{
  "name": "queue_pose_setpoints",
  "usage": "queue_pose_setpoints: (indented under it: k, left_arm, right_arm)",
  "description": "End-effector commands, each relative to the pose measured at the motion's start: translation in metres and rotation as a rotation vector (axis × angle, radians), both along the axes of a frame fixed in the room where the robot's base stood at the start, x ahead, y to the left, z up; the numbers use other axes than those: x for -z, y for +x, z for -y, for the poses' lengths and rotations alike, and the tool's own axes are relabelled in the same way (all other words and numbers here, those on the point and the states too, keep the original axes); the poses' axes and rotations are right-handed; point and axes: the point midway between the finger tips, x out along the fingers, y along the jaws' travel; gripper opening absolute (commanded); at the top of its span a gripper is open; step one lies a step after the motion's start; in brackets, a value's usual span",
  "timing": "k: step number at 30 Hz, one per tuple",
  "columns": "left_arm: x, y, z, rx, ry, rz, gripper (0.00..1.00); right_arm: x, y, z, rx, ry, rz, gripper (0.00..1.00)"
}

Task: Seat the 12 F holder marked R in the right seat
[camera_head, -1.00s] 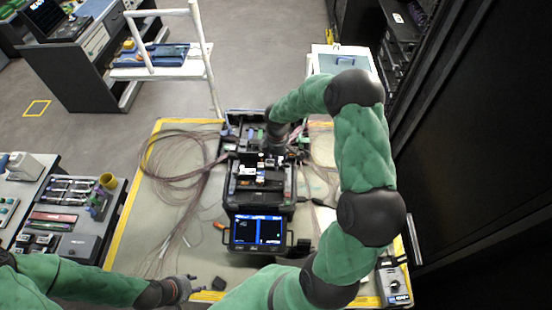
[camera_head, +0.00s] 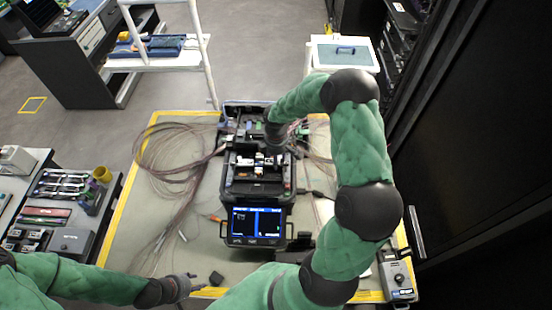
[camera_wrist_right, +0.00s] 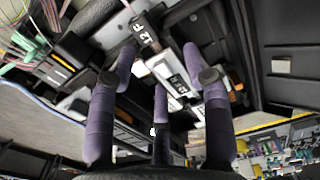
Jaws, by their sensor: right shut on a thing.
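The black fusion splicer (camera_head: 257,190) stands on the table, its lit screen toward me. My right gripper (camera_head: 277,146) reaches down at its back right edge, its fingers mostly hidden there by my wrist. In the right wrist view the purple fingers of my right gripper (camera_wrist_right: 160,72) are closed around a small holder with a white-edged label (camera_wrist_right: 177,82). A dark part marked 12 F (camera_wrist_right: 146,33) shows just beyond the fingertips. I cannot read an R, and the right seat is not clearly visible. My left gripper (camera_head: 186,285) hangs at the table's front left; its opening is unclear.
Loose fibre bundles (camera_head: 170,160) lie left of the splicer. An open case (camera_head: 243,112) with small parts stands behind it. A grey handheld device (camera_head: 398,278) lies at the front right. Dark cabinets line the right side.

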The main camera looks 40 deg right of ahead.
Motion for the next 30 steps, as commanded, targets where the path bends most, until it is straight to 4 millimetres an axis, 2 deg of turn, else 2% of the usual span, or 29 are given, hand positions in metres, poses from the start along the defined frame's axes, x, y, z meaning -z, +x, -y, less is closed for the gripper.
queue_pose_setpoints:
  k: [1,28,29,30]
  left_arm:
    - [0.001,0.0001,0.0,0.0,0.0,0.0,0.4]
    - [0.0027,0.0002,0.0,0.0,0.0,0.0,0.4]
    - [0.0025,0.0001,0.0,0.0,0.0,0.0,0.4]
    - [0.0024,0.0001,0.0,0.0,0.0,0.0,0.4]
  right_arm:
    - [0.0086,-0.0047,-0.004,-0.004,0.008,-0.013,0.07]
    - [0.0135,-0.009,-0.0075,-0.004,0.014,-0.021,0.07]
    - [0.0134,-0.009,-0.0075,-0.004,0.014,-0.021,0.58]
    - [0.0133,-0.0091,-0.0075,-0.003,0.014,-0.022,0.69]
